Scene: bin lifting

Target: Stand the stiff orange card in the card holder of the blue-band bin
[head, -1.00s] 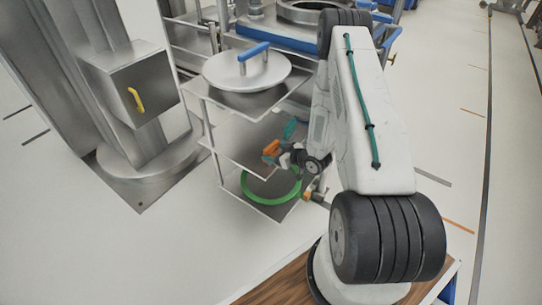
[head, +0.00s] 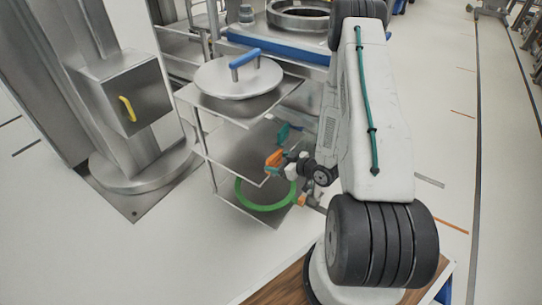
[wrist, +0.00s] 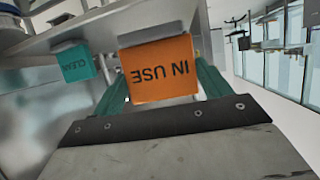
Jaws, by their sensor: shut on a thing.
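The orange card (head: 273,161) is held by my gripper (head: 279,166) in front of the steel rack's shelves. In the wrist view the card (wrist: 160,70) reads "IN USE" upside down, and the teal fingers (wrist: 163,92) are shut on it from both sides. The blue-band bin (head: 275,47) stands behind the rack, its round opening at the top of the head view.
A teal card reading "CLEAN" (wrist: 76,62) is at the rack (head: 187,94). A round lid (head: 225,82) with a blue handle lies on the top shelf; a green ring (head: 243,204) is on the bottom shelf. A steel column with a box (head: 108,100) stands left. Floor at right is clear.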

